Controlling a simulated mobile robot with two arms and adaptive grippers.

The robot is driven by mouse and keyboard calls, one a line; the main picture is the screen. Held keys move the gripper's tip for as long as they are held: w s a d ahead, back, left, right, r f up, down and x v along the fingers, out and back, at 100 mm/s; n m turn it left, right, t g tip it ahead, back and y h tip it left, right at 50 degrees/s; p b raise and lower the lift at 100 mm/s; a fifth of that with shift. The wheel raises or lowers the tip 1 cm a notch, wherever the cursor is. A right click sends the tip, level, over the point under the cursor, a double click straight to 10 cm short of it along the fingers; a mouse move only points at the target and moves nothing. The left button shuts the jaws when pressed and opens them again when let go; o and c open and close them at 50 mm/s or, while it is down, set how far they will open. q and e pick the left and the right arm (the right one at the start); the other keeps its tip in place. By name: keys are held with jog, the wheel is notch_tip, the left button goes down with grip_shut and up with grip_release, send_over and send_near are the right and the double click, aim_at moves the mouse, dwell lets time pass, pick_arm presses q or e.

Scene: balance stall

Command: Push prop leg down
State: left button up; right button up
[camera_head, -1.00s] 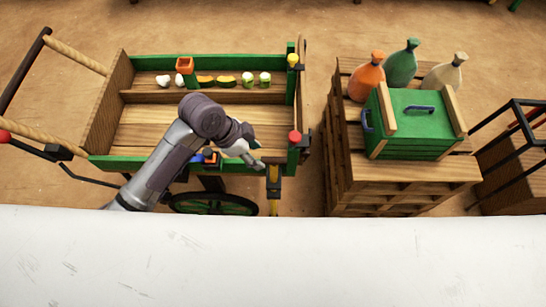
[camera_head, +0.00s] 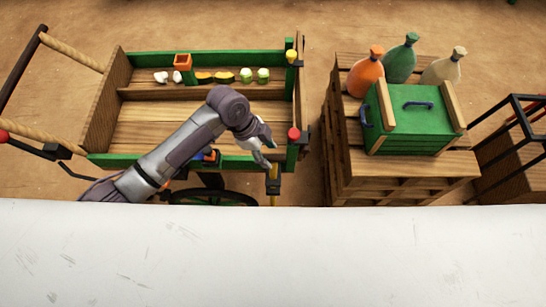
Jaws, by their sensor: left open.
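The prop leg (camera_head: 273,187), yellow at the top with a dark block below, hangs at the front right corner of the wooden cart (camera_head: 130,161). Its lower end is hidden behind the white surface in the foreground. My left gripper (camera_head: 267,154) is open and empty. It is just above the leg's yellow top, by the cart's green front rail. I cannot tell whether a finger touches the leg. My right gripper is not in view.
A red knob (camera_head: 294,133) tops the corner post beside my gripper. The cart's back shelf holds an orange box (camera_head: 182,62) and several small items. A stack of pallets (camera_head: 345,170) with a green crate (camera_head: 412,118) and bottles stands to the right, with a floor gap between.

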pick_arm(q)
jog(key=shift+x, duration=2.15)
jog(key=shift+c, duration=0.4)
